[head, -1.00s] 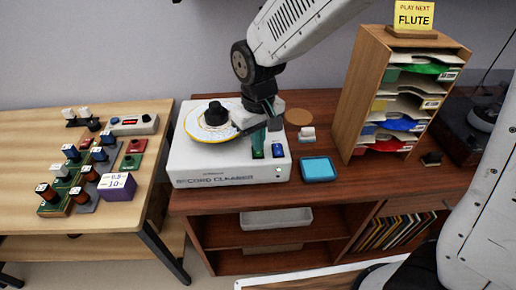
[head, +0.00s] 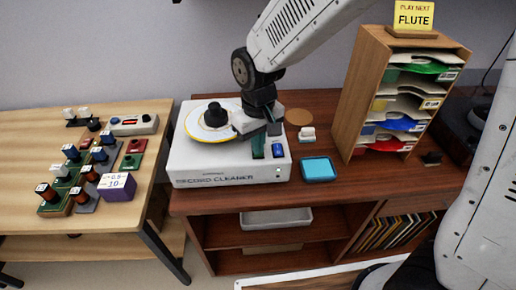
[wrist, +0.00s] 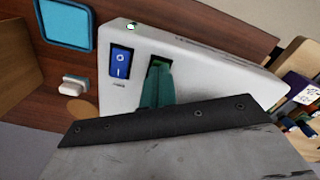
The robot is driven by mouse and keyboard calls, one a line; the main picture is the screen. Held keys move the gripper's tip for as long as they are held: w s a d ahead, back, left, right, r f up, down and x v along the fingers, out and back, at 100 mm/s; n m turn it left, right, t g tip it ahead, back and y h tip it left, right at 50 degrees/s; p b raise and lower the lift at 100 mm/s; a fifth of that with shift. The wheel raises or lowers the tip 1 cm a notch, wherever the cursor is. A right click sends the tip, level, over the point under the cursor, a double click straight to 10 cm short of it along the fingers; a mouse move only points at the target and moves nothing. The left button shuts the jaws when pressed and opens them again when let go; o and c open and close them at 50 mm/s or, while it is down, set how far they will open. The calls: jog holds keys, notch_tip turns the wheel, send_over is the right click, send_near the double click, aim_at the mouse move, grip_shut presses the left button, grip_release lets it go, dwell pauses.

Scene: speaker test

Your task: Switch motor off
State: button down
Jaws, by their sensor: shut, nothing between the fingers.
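The white record cleaner (head: 215,172) stands on the brown cabinet, with a black-capped disc on its left part. A blue rocker switch (head: 278,150) marked O and I is on its right end; it also shows in the wrist view (wrist: 121,62). My gripper (head: 258,154) is shut and empty, with its teal fingers (wrist: 158,82) pointing down at a dark spot on the cleaner's top, just beside the blue switch. The fingers hide most of that spot, and I cannot tell whether they touch it. A small green light (head: 278,170) shows on the front.
A blue tray (head: 318,169) and a small white block (head: 307,134) lie right of the cleaner. A wooden sorter (head: 352,100) with sleeves stands further right. The left table (head: 30,125) holds several small coloured switch boxes. The wall is close behind.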

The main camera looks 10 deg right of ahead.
jog(key=shift+f, duration=0.3)
jog(key=shift+r, duration=3.5)
jog(key=shift+s+d+f, duration=0.1)
jog(key=shift+s+d, duration=0.05)
jog(key=shift+s, duration=0.15)
jog(key=s+d+r+m, duration=0.2)
jog(key=s+d+r, duration=0.2)
jog(key=s+d, duration=0.5)
jog(key=s+d+r+m+t, duration=0.1)
jog(key=s+d+r+m, duration=0.2)
jog(key=s+d, duration=0.7)
notch_tip(320, 180, up, 2)
jog(key=shift+d+r+m, duration=0.15)
jog(key=shift+d+m, duration=0.15)
jog(key=shift+d, duration=0.5)
